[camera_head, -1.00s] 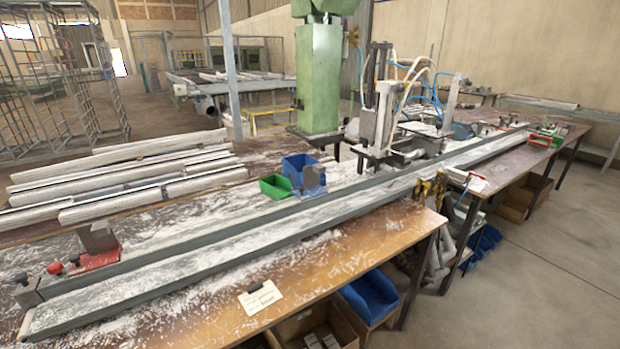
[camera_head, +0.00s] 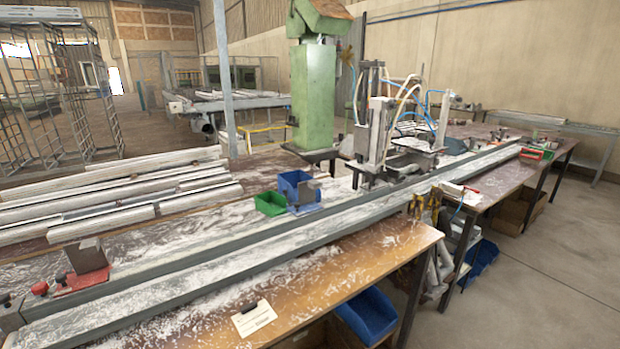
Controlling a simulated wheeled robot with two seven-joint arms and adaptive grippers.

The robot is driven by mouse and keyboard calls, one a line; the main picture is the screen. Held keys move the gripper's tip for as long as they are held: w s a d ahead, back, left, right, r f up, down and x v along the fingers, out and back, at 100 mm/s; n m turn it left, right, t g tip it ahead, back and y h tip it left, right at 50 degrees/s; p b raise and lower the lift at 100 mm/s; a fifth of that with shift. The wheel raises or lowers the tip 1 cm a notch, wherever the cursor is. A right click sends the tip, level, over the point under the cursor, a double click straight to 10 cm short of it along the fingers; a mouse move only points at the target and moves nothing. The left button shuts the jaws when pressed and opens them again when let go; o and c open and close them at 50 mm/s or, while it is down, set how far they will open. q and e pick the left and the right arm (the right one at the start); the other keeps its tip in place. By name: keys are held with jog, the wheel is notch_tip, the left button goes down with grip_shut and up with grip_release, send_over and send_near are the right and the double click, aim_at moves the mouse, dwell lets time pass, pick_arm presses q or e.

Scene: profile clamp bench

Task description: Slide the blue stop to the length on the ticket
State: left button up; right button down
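The blue stop (camera_head: 304,207) appears to be the small block with a grey upright plate and a blue base. It stands at the back edge of the long grey rail (camera_head: 185,262), left of the middle. The ticket (camera_head: 255,319) is a pale card with a dark clip, lying at the front of the brown bench. Its writing is too small to read. A red stop (camera_head: 84,280) with a grey-brown plate and a red knob sits at the rail's left end. Neither of my grippers shows.
A blue bin (camera_head: 294,183) and a green bin (camera_head: 270,204) stand just behind the blue stop. A machine with hoses (camera_head: 378,130) stands over the rail's middle. White profiles (camera_head: 120,205) lie at back left. Swarf covers the bench. A blue crate (camera_head: 368,315) sits below it.

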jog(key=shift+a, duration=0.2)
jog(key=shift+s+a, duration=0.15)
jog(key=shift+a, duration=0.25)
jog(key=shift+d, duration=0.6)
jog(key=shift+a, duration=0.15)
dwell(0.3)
